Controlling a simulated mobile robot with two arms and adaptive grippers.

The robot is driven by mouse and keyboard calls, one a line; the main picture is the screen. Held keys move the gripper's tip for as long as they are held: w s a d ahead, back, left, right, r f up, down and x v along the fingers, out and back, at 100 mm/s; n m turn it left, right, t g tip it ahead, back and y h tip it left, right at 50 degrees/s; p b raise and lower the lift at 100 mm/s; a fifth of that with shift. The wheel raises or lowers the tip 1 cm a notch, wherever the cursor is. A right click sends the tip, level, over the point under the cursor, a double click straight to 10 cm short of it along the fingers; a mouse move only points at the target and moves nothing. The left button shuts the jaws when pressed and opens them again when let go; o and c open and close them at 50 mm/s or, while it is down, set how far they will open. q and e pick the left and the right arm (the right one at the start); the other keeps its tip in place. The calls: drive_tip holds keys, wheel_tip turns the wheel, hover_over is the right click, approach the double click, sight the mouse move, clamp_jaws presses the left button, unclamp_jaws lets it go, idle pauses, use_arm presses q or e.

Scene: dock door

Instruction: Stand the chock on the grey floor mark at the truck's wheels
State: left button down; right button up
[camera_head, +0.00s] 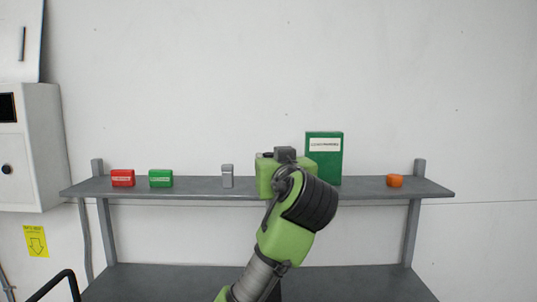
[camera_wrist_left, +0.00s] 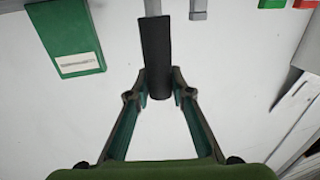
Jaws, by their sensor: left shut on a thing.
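My left gripper (camera_head: 285,174) is in front of the wall shelf in the head view, with its fingers hidden behind its own body and wrist. In the left wrist view the left gripper (camera_wrist_left: 160,94) has its two fingers closed on the near end of a dark, long block, the chock (camera_wrist_left: 155,50) as far as I can tell. Its full shape is not clear. A light grey strip shows past its far end; I cannot tell whether it belongs to it. The grey floor mark, the truck's wheels and my right gripper are in neither view.
The grey shelf (camera_head: 370,190) holds a red box (camera_head: 123,178), a small green box (camera_head: 160,178), a grey item (camera_head: 227,176), a tall green box (camera_head: 325,150) and an orange item (camera_head: 394,181). A lower shelf (camera_head: 350,283) looks bare. A white cabinet (camera_head: 40,145) hangs at left.

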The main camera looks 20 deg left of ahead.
use_arm(q)
drive_tip(key=shift+w+a+f, duration=0.1)
drive_tip(key=shift+a+f, duration=0.05)
drive_tip(key=shift+f, duration=0.65)
drive_tip(key=shift+f+p, duration=0.6)
drive_tip(key=shift+f, duration=1.45)
drive_tip(key=c, duration=1.8)
unclamp_jaws()
drive_tip(key=shift+f, duration=0.15)
